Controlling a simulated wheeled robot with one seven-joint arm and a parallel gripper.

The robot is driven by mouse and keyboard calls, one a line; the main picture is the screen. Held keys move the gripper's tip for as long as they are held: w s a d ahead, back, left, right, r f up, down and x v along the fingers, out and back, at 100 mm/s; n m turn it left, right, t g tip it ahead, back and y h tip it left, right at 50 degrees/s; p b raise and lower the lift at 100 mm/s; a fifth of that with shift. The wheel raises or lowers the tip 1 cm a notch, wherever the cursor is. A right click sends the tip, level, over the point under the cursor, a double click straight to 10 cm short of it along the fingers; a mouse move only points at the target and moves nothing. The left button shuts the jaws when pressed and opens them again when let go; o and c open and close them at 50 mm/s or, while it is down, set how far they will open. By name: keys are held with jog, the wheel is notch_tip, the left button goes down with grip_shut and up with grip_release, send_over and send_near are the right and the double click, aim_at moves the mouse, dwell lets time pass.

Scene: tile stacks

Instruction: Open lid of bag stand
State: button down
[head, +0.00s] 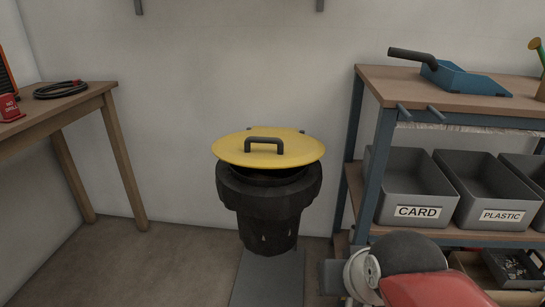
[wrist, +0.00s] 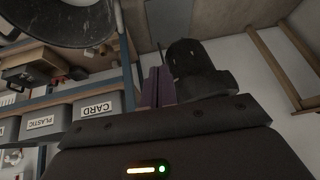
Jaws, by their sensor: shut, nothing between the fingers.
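The bag stand (head: 265,205) is a black round bin-like stand against the back wall in the head view. Its yellow round lid (head: 235,151) with a black handle (head: 263,141) lies over its mouth. A dark gap shows beneath the lid's front edge. In the wrist view, which is upside down, part of the black stand (wrist: 190,62) shows beyond my gripper, and no yellow lid can be seen. My gripper (wrist: 156,84) has its purple fingers together, with nothing between them, apart from the stand. The head view does not show the fingers.
A shelf unit (head: 377,165) with grey CARD (head: 405,187) and PLASTIC (head: 482,192) bins stands right of the stand. A blue dustpan (head: 462,82) lies on top. A wooden table (head: 75,103) stands at left. Floor (head: 175,245) between table and stand is clear.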

jog(key=w+a+r+m+t+y+b, duration=0.2)
jog(key=w+a+m+t, duration=0.1)
jog(key=w+a+m, duration=0.3)
jog(key=w+a+r+m+t+y+b, duration=0.1)
jog(key=w+a+m+t+y+b, duration=0.15)
jog(key=w+m, duration=0.4)
jog(key=m+t+h+b, duration=0.55)
jog(key=m+h, duration=0.35)
jog(key=m, duration=1.6)
send_near(267, 155)
notch_tip(267, 155, down, 3)
jog(key=shift+n+y, duration=0.25)
jog(key=w, duration=0.3)
jog(key=w+d, duration=0.1)
jog(key=w, duration=0.1)
jog(key=w+d, duration=0.1)
jog(key=w, duration=0.2)
jog(key=shift+w+f, duration=0.35)
jog(key=shift+w+d+r+p, duration=0.15)
jog(key=shift+w+r, duration=0.2)
jog(key=shift+r, duration=0.65)
jog(key=shift+w+a+r+p, duration=0.15)
jog(key=shift+w+r, duration=0.25)
jog(key=shift+r, duration=0.6)
jog(key=shift+d, duration=0.1)
